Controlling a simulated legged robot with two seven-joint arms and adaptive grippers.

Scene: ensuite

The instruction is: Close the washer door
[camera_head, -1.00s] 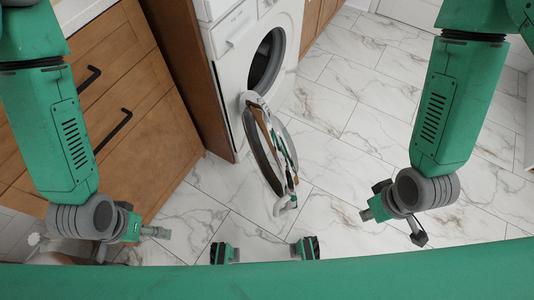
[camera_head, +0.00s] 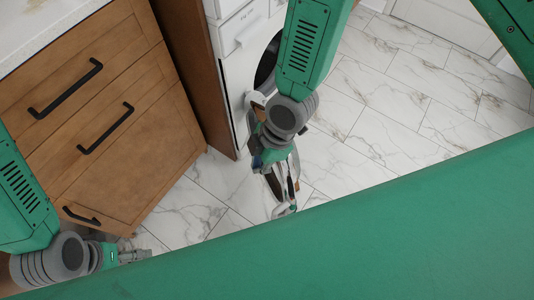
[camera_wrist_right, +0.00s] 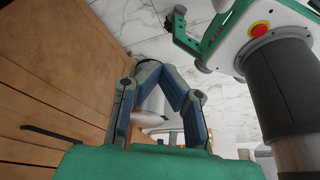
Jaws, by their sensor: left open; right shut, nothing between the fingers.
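The white washer (camera_head: 228,35) stands at upper centre in the head view, with its round dark opening partly hidden by my right arm. Its round door (camera_head: 293,180) is swung open and stands out from the front over the floor. My right gripper (camera_head: 258,160) is at the door, overlapping it in the picture; contact is unclear. In the right wrist view its fingers (camera_wrist_right: 158,72) come together at the tips and hold nothing. A pale curved shape beyond them is too hidden to name. My left gripper (camera_head: 135,256) is open and empty at lower left, well away from the door.
Wooden drawers (camera_head: 110,110) with black handles stand left of the washer, under a pale countertop (camera_head: 45,30). The marble-tiled floor (camera_head: 380,120) is clear to the right. My own green body covers the lower right.

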